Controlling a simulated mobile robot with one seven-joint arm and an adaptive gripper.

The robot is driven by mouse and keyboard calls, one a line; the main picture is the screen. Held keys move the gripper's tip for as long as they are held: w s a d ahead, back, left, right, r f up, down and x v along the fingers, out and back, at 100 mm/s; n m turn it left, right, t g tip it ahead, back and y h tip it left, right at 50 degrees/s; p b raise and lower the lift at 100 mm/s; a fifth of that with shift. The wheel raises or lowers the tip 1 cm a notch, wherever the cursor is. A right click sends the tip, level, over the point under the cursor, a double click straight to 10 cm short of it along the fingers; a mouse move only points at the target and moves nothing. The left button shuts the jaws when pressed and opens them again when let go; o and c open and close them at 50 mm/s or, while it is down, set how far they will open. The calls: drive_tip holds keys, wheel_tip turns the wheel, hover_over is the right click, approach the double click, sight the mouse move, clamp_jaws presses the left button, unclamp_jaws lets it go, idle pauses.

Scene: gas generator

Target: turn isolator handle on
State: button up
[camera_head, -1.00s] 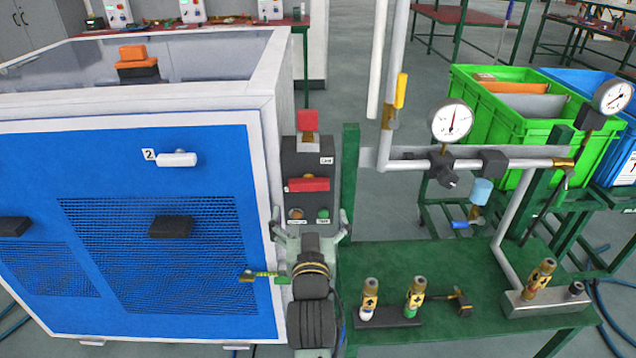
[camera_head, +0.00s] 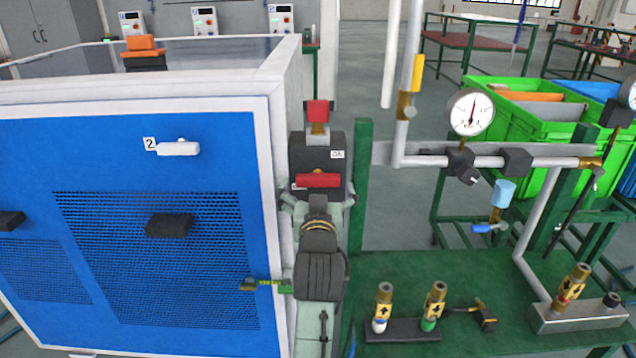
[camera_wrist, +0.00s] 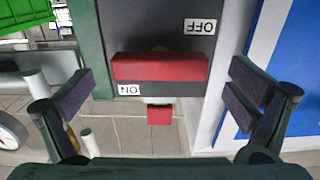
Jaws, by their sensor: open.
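The isolator handle (camera_head: 318,180) is a red bar lying level across the front of a dark grey box (camera_head: 318,146). In the wrist view the handle (camera_wrist: 160,67) spans the middle, with an upside-down OFF label (camera_wrist: 200,26) above it and an upside-down ON label (camera_wrist: 129,90) below left. My gripper (camera_head: 318,197) is just below and in front of the handle in the head view. Its fingers (camera_wrist: 160,88) are spread wide, one on either side of the handle, apart from it. The lower part of the box is hidden behind my gripper.
A red block (camera_head: 318,110) tops the box. A blue-panelled cabinet (camera_head: 185,250) stands close on the left, and a green post (camera_head: 362,200) close on the right. Farther right are a pressure gauge (camera_head: 470,112), grey pipes and a green table (camera_head: 455,262) with brass fittings.

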sight(318, 183)
drive_tip(key=shift+w, duration=1.7)
drive_tip(key=shift+c, duration=0.6)
drive_tip(key=c, duration=1)
drive_tip(key=shift+c, duration=0.2)
